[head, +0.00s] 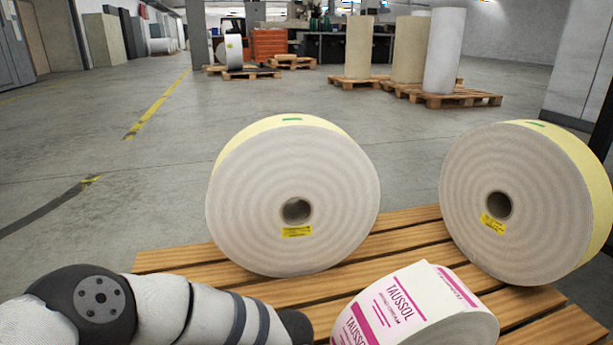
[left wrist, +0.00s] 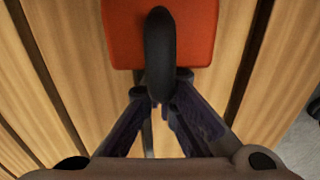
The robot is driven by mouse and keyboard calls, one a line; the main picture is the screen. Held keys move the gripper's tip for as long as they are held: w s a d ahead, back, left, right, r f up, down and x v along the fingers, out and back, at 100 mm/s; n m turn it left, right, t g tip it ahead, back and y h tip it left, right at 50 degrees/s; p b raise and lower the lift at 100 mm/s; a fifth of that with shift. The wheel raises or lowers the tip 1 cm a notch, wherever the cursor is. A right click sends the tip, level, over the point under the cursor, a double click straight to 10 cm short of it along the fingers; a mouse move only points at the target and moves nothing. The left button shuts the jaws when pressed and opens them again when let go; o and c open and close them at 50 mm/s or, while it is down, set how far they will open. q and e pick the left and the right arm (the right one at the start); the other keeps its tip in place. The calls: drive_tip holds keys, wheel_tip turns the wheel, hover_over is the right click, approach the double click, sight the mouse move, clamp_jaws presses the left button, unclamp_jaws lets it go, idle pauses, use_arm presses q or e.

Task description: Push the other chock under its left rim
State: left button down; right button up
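An orange-red chock (left wrist: 118,35) with a black handle (left wrist: 159,50) lies over the wooden slats in the left wrist view. My left gripper (left wrist: 160,88) has its two fingers on either side of the handle, close against it, and looks shut on it. In the head view my left arm reaches in low from the left, and its gripper does not show. A large pale roll (head: 270,175) with a yellow outer edge stands upright on the pallet (head: 405,240). No chock shows in the head view. My right gripper is not in view.
A second large roll (head: 515,170) stands at the pallet's right. A smaller white roll with pink TAUSSOL print (head: 415,305) is in the front, right of my left arm. Slats show bare between the large rolls. The floor (head: 110,220) left of the pallet is clear.

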use_arm(q)
drive_tip(key=shift+s+d+r+p, duration=0.1)
drive_tip(key=shift+s+d+p, duration=0.1)
drive_tip(key=shift+p, duration=0.25)
drive_tip(key=a+p, duration=0.1)
drive_tip(key=a+r+p, duration=0.1)
drive_tip(key=shift+s+a+r+p, duration=0.2)
drive_tip(key=shift+r+p, duration=0.1)
drive_tip(key=shift+p, duration=0.1)
drive_tip(key=shift+s+a+r+p, duration=0.15)
drive_tip(key=shift+a+p, duration=0.25)
drive_tip(key=shift+a, duration=0.25)
wheel_tip(320, 180, up, 8)
drive_tip(key=p, duration=0.4)
